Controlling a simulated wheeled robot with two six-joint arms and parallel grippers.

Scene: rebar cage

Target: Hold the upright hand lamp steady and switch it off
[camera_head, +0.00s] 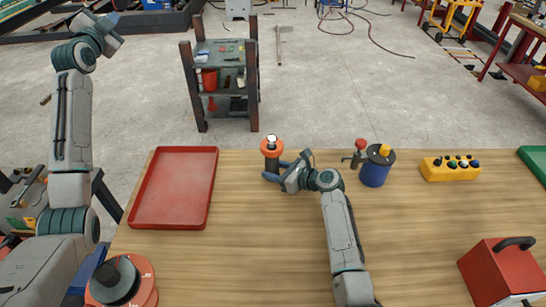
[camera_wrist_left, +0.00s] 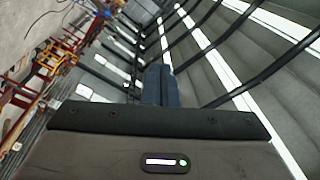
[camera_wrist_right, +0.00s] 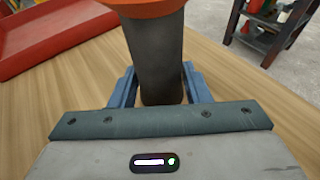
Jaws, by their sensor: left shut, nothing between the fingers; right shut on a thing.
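The hand lamp (camera_head: 271,152) stands upright near the back edge of the wooden table, with a dark cylindrical body, an orange collar and a bright white top. My right gripper (camera_head: 273,175) is shut on its lower body. In the right wrist view the blue fingers (camera_wrist_right: 160,88) flank the dark body of the lamp (camera_wrist_right: 155,50), whose top is cut off. I cannot make out a switch. My left gripper (camera_head: 112,22) is raised high at the upper left, far from the lamp. In the left wrist view its fingers (camera_wrist_left: 161,85) are together and empty, against the ceiling.
A red tray (camera_head: 172,190) lies left of the lamp. A blue can (camera_head: 376,168) and a yellow box with knobs (camera_head: 450,168) stand to the right. A red case (camera_head: 503,272) and an orange reel (camera_head: 122,282) sit at the front corners. The middle of the table is clear.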

